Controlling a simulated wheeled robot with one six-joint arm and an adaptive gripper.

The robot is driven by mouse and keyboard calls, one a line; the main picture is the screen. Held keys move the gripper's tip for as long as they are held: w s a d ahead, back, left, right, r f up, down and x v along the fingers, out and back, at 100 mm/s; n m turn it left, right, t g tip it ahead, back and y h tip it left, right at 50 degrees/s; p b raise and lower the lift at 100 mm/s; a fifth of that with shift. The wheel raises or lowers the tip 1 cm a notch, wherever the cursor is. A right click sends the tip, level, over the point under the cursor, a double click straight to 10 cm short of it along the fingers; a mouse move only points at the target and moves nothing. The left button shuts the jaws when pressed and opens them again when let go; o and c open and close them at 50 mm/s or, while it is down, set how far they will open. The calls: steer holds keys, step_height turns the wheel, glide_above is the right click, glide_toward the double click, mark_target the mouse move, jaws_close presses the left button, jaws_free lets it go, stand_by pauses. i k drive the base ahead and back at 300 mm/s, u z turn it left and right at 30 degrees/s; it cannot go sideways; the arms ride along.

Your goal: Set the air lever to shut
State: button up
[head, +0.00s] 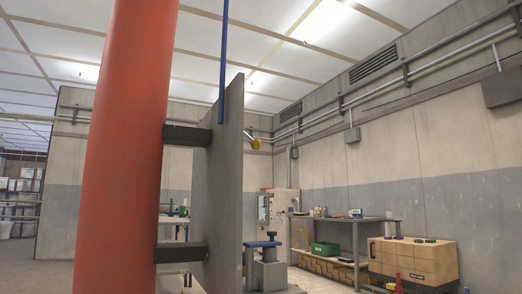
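A small lever with a yellow knob (256,143) sticks out at the right edge of a grey upright panel (226,180). I take it to be the air lever, but I cannot be sure. The panel is seen nearly edge-on, so the lever's base and any markings are hidden. From this view I cannot tell its setting. A blue pipe (224,50) runs down to the panel from above. My gripper is not in view.
A thick orange-red post (122,150) stands close on the left, joined to the panel by black brackets (185,136). A grey machine with a blue top (262,262) stands below right. A workbench (350,221) and a tan case (412,263) are farther right.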

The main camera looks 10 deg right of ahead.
mark_target(256, 145)
steer(key=z, duration=0.85)
steer(key=i, duration=0.95)
steer(key=u, duration=0.2)
